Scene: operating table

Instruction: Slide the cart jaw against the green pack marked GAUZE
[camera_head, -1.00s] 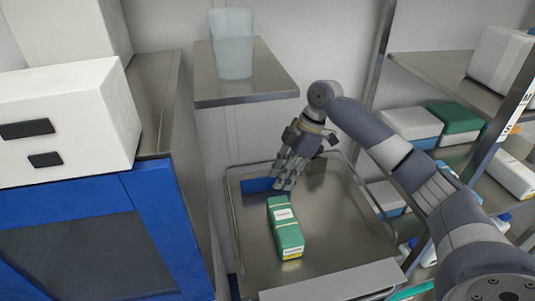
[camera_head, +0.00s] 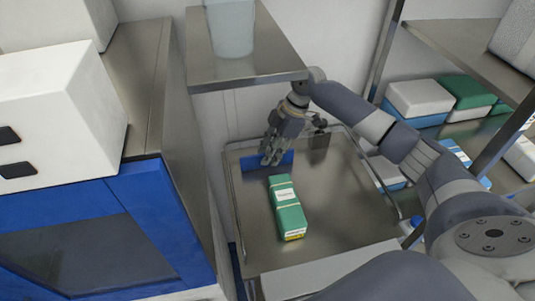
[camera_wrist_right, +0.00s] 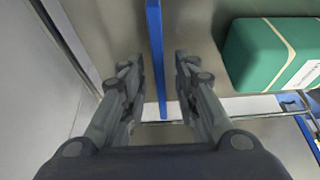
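The blue cart jaw (camera_head: 249,163) is an upright plate at the back of the steel cart tray. The green GAUZE pack (camera_head: 288,210), with a white label, lies on the tray in front of it, with a gap between them. My right gripper (camera_head: 270,158) points down at the jaw. In the right wrist view, the open fingers (camera_wrist_right: 157,62) stand on either side of the jaw's thin blue edge (camera_wrist_right: 154,35), with gaps on both sides. The green pack (camera_wrist_right: 262,55) is to the right, apart from the fingers. My left gripper is not in view.
The steel tray (camera_head: 340,210) has bare room right of the pack. A metal shelf (camera_head: 260,60) with a translucent container (camera_head: 230,28) overhangs the back left. A blue cabinet (camera_head: 160,215) stands left; a rack with boxes (camera_head: 418,98) stands right.

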